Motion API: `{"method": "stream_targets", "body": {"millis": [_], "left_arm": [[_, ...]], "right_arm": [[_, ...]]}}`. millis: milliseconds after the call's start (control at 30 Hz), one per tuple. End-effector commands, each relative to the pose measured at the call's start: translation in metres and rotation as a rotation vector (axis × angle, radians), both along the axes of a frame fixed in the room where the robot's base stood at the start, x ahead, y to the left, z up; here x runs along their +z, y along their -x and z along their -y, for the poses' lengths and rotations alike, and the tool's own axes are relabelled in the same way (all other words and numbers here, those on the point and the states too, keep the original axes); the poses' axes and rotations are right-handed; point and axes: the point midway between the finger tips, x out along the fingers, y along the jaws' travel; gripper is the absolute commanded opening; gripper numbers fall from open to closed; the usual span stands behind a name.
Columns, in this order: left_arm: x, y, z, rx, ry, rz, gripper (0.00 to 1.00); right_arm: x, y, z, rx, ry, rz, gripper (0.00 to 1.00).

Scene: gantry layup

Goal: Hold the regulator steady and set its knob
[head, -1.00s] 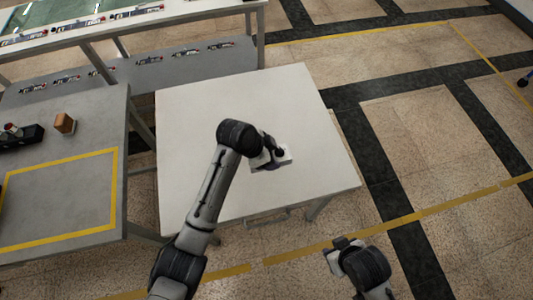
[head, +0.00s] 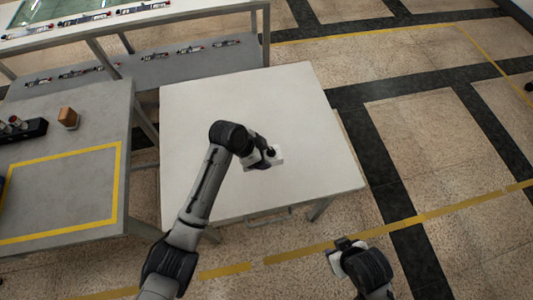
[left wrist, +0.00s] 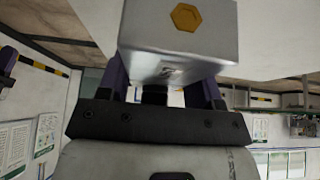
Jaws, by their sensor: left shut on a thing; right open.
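The regulator (head: 278,160) is a small pale box on the white table (head: 200,115), partly hidden by my left gripper. In the left wrist view it is a grey-white block (left wrist: 205,45) with a gold hexagon on one face. My left gripper (head: 264,157) is shut on it, with purple fingers at its two sides in the left wrist view. A dark round part shows near the gripper in the head view; I cannot tell whether it is the knob. My right gripper (head: 338,250) is open and empty, off the table's front edge.
A grey bench (head: 60,190) with a yellow outline stands at left, holding a brown block (head: 68,118) and a black rack (head: 22,130). A shelf unit (head: 190,65) with several small items stands behind. The rest of the white table is clear.

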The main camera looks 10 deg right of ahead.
Motion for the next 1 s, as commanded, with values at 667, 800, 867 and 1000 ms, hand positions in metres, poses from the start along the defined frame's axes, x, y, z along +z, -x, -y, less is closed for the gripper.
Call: {"method": "stream_targets", "body": {"millis": [667,800,867,1000], "left_arm": [[-0.036,-0.020,-0.033,0.001,-0.001,0.000,0.21],[-0.043,-0.025,-0.040,0.001,0.000,0.002,0.21],[-0.046,-0.027,-0.043,0.000,0.001,0.001,0.21],[-0.053,-0.031,-0.050,0.001,0.000,0.000,0.21]], "right_arm": [[-0.015,0.000,-0.002,-0.006,-0.008,0.000,0.43],[-0.019,0.000,-0.002,-0.004,-0.007,0.000,0.43],[-0.021,0.000,-0.002,-0.004,-0.005,0.000,0.43],[-0.025,0.000,0.000,-0.001,-0.001,0.000,0.43]]}}
